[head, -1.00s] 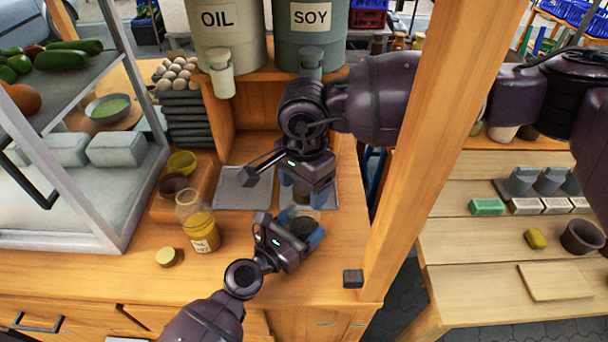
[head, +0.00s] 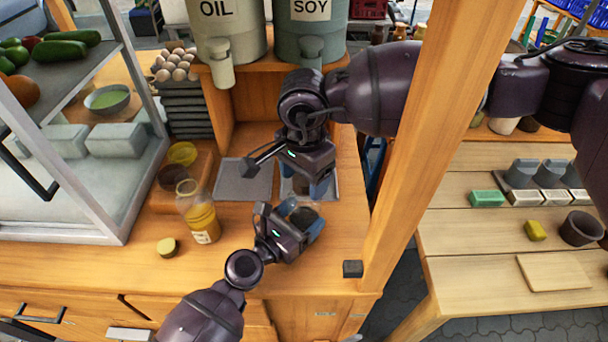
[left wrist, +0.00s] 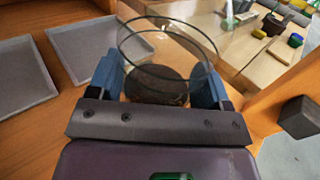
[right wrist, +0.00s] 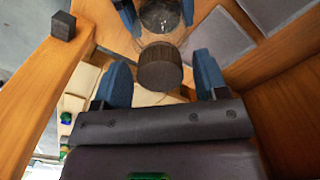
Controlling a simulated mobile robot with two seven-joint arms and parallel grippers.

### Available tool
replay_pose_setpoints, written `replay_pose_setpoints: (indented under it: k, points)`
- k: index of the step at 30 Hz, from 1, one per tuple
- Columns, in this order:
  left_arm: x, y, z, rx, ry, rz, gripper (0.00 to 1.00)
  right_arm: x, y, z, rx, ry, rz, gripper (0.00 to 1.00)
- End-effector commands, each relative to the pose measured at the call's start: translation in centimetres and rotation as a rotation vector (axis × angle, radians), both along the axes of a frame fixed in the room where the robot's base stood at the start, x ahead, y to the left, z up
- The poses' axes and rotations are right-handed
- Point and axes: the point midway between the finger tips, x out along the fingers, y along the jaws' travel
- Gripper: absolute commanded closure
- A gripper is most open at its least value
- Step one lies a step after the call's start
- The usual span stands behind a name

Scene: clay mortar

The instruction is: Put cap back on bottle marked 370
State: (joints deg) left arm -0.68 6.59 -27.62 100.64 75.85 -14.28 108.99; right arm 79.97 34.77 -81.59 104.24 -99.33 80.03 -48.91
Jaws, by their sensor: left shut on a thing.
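My left gripper (head: 290,232) is shut on a clear glass jar (left wrist: 205,50) with a dark round part at its lower end. The jar is above the counter. My right gripper (right wrist: 160,80) is open just behind it and points down. A dark brown cylinder (right wrist: 160,68) shows between its fingers, with gaps at both sides; whether it is a cap or part of the jar I cannot tell. A yellow-filled glass bottle (head: 203,222), open at the top, stands to the left. A round yellow cap (head: 167,247) lies on the counter beside it. No mark 370 is readable.
Two grey trays (left wrist: 25,75) lie on the counter behind the grippers. A wooden post (head: 425,150) stands close on the right, with a small dark block (head: 352,268) at its foot. Bowls and a glass case (head: 95,190) are at the left.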

Motion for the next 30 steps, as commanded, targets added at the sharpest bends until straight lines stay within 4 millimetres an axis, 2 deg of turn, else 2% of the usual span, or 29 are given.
replay_pose_setpoints:
  k: [2,10,14,17,30]
  points:
    - [0.0,0.0,0.0,0.0,0.0,0.0,0.94,0.0,0.0,0.0,0.0,0.0,0.0,0.22]
    - [0.0,0.0,0.0,0.0,0.0,0.0,0.94,0.0,0.0,0.0,0.0,0.0,0.0,0.22]
    - [0.0,0.0,0.0,0.0,0.0,0.0,0.94,0.1,0.0,0.8,0.001,-0.001,0.0,0.22]
    - [0.0,0.0,0.0,0.0,0.0,0.0,0.94,0.1,0.0,2.1,0.001,-0.002,0.0,0.22]
    - [0.0,0.0,0.0,0.0,0.0,0.0,0.94,0.0,0.0,10.0,0.0,-0.001,0.0,0.22]
